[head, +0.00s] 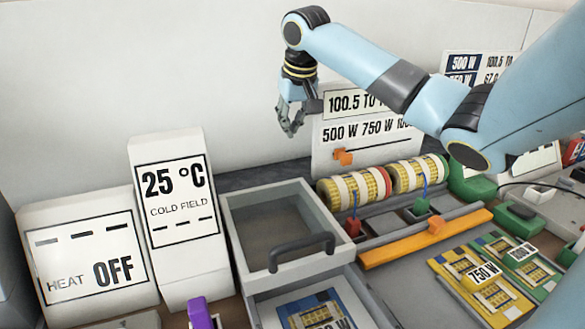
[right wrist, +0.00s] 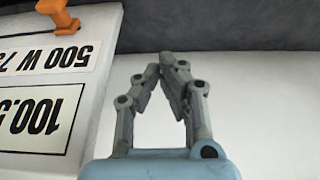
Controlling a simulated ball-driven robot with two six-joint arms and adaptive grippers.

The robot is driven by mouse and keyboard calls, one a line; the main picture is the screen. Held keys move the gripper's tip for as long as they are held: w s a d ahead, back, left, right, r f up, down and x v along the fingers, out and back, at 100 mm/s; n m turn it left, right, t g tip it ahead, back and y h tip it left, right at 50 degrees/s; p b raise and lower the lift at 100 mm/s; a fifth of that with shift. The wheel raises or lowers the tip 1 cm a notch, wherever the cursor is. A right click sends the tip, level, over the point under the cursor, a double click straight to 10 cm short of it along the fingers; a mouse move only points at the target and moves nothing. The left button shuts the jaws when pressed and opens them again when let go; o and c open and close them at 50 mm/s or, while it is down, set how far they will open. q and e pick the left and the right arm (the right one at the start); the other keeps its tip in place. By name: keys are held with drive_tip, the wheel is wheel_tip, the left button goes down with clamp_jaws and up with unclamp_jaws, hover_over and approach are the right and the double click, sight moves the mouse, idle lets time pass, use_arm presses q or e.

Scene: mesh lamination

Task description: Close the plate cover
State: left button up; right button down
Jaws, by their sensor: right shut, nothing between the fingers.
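The plate cover (head: 231,213) is a pale grey frame around a dark see-through panel, in the middle of the head view. A dark curved handle (head: 301,250) sits on its near side. In front of it, a pale tray (head: 368,304) holds a blue-edged sheet with a yellow pattern (head: 318,310). I cannot tell the cover's exact tilt. My right gripper (head: 290,130) is high above and behind the cover, near the back wall, apart from the handle. In the right wrist view its fingers (right wrist: 160,66) come together, shut and empty. My left gripper is out of view.
A "25 °C" sign block (head: 178,238) and a "HEAT OFF" block (head: 88,284) stand left of the cover. Yellow rolls (head: 355,190), an orange bar (head: 425,238) and patterned cards (head: 478,290) lie to its right. A white sign board (head: 330,160) stands behind. Air above the cover is clear.

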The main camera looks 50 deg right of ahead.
drive_tip(key=x, duration=1)
drive_tip(key=shift+s+f+b, duration=0.1)
drive_tip(key=shift+f+b, duration=0.3)
drive_tip(key=s, duration=0.1)
drive_tip(key=s+a+p, duration=0.1)
drive_tip(key=s, duration=0.1)
drive_tip(key=shift+a+f+p, duration=0.25)
drive_tip(key=shift+a+p, duration=0.05)
drive_tip(key=shift+p, duration=0.05)
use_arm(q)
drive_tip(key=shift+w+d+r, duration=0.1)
use_arm(e)
drive_tip(key=shift+s+a+f, duration=0.1)
drive_tip(key=shift+s, duration=0.05)
